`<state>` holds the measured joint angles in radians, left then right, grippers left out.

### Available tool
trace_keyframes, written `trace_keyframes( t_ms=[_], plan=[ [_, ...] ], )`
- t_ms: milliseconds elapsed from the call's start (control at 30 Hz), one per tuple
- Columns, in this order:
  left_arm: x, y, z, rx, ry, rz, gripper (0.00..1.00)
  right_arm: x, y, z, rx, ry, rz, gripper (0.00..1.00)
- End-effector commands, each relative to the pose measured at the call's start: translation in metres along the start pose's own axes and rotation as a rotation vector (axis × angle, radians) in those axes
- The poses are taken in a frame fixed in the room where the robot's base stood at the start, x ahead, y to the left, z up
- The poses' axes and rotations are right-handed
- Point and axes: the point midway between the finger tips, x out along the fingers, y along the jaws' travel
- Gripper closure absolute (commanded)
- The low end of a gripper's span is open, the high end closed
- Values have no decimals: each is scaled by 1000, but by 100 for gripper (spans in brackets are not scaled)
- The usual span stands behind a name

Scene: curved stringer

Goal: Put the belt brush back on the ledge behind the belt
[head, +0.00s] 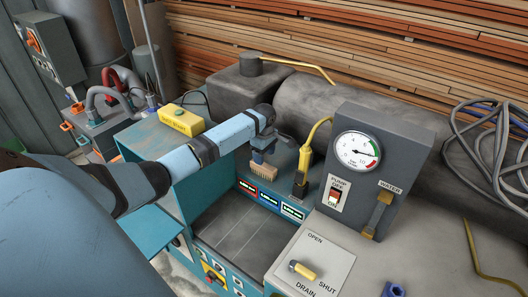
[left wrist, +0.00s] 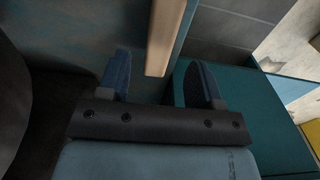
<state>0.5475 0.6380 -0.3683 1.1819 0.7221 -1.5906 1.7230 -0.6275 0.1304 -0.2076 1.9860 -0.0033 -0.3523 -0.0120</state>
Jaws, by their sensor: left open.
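The belt brush (head: 264,172), a tan wooden block, is at the back of the belt, above the row of small lit displays. Its pale wooden edge also shows in the left wrist view (left wrist: 163,38), reaching down to between the fingertips. My left gripper (head: 262,156) points down right over the brush; its fingers (left wrist: 160,72) are apart, with no clear contact on the wood. Whether the brush rests on the ledge (head: 284,160) is hard to tell. The dark grey belt (head: 232,228) lies in front, bare. My right gripper is not in view.
A yellow-handled tool (head: 312,140) stands just right of the brush. Further right is a grey box with a pressure gauge (head: 357,152). A yellow box (head: 181,121) sits on the teal cabinet behind my left arm. A drain lever panel (head: 312,265) is at the front.

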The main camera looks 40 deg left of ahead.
Motion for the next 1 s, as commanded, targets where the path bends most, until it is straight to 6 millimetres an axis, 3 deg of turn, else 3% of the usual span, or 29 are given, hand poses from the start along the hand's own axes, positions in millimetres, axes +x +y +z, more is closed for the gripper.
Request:
trace_keyframes(
  t_ms=[67,300,1000],
  plan=[
    [-17,0,0,0,0,1,41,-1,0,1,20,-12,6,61],
    [-39,0,0,0,0,0,41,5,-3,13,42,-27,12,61],
    [-42,0,0,-1,0,-1,41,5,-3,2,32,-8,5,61]
  ],
)
